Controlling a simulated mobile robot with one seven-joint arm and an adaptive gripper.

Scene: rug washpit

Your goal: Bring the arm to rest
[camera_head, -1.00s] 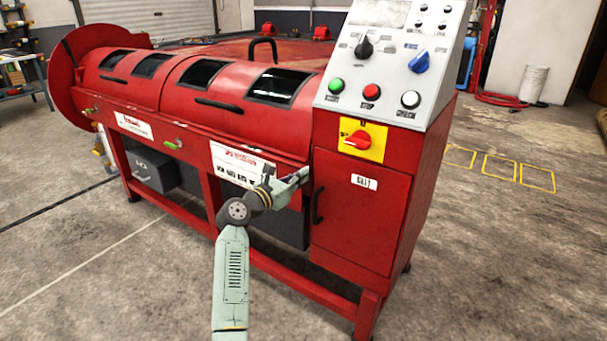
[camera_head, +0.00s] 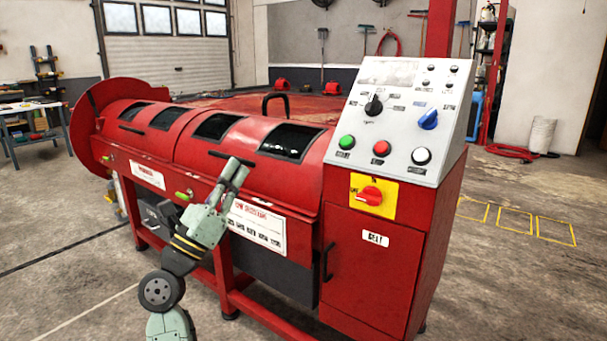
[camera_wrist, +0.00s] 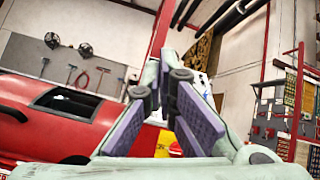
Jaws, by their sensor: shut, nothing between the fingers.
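My gripper (camera_head: 236,172) shows in the head view in front of the red machine (camera_head: 300,192), pointing up and to the right. Its tips overlap the long drum cover near a black handle; I cannot tell the gap between them. In the wrist view my gripper's fingers (camera_wrist: 172,68) lean together, with purple pads, and hold nothing. My arm is folded at the lower left of the head view, its elbow joint low in the picture.
The grey control panel (camera_head: 401,118) has green, red and white buttons. A yellow plate with a red switch (camera_head: 371,195) sits below it. A workbench (camera_head: 32,120) stands far left. Floor at the right is clear, with yellow outlines. A red hose (camera_head: 508,151) lies farther back.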

